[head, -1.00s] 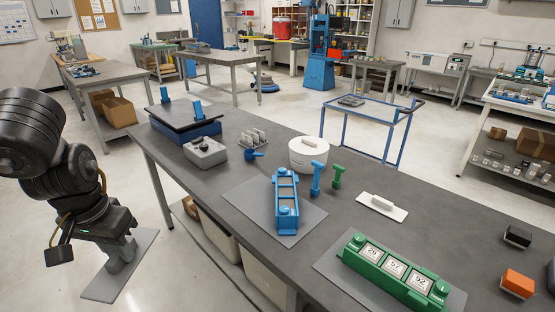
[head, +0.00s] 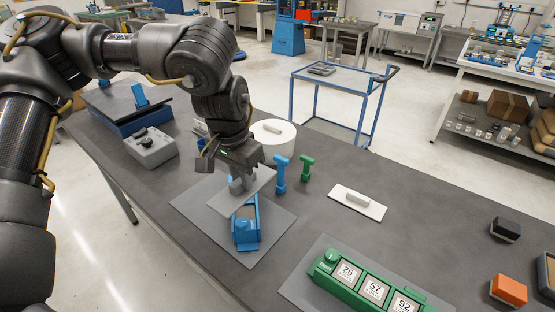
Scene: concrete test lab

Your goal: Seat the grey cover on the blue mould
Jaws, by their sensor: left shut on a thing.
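My left gripper (head: 241,172) is shut on the handle of the grey cover (head: 256,183), a thin flat plate. The cover is over the far part of the blue mould (head: 246,232) and hides it; only the near end and part of the right side show. The plate looks raised above the mould and turned relative to it, but I cannot tell the exact gap. The blue mould lies on a grey mat (head: 275,226) on the dark table. My right gripper is not in view.
A white plate with a handle (head: 372,208) and a green mould (head: 325,266) lie further right. A grey box (head: 152,149) sits left.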

